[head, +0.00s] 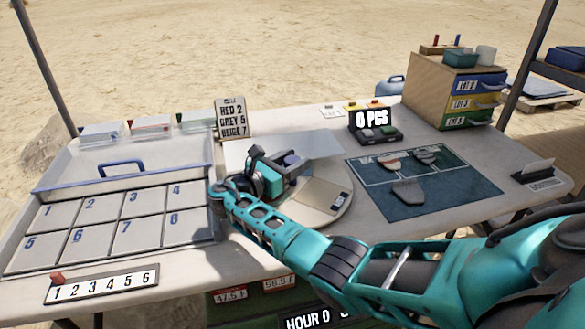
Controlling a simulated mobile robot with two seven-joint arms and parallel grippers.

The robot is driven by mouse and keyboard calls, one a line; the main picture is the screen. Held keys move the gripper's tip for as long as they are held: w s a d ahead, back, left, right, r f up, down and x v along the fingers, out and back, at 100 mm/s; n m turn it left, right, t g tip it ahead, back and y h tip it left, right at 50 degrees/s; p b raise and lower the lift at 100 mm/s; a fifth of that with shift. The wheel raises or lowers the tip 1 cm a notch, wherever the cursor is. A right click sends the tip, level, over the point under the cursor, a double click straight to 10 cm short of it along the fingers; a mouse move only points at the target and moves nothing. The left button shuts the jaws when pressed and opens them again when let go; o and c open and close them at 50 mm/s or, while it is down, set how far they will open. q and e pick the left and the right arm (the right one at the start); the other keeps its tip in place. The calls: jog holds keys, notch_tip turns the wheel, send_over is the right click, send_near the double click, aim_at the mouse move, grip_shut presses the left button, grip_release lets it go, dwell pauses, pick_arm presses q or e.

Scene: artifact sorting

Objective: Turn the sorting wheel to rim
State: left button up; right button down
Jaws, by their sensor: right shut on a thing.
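The sorting wheel (338,216) is a pale round disc in the middle of the table, with upright grey panels and a tan wedge-shaped section carrying a small dark blue label. My right gripper (284,164) reaches over its left part from the front. The gripper is shut on a part of the wheel, but the dark wrist and fingers hide the exact grip point. The labels on the wheel are too small to read, so which section faces front cannot be told. My left gripper is out of view.
A numbered compartment tray (104,222) lies left, with a 1-to-6 strip (102,283) before it. A teal mat (440,200) with several sherds lies right. Behind stand a sign (231,118), a scale (375,125) and a lot cabinet (428,88). My right arm crosses the front.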

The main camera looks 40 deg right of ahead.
jog(key=shift+m+g+b, duration=0.35)
jog(key=shift+m+g, duration=0.05)
jog(key=shift+g, duration=0.2)
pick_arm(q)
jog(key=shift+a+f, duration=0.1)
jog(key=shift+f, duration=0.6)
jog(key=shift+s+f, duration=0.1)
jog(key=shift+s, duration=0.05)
pick_arm(e)
jog(key=shift+r, duration=0.1)
jog(key=c, duration=0.6)
grip_release()
jog(key=a, duration=1.2)
jog(key=shift+s, duration=0.35)
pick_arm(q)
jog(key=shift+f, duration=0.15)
pick_arm(e)
jog(key=shift+a, duration=0.4)
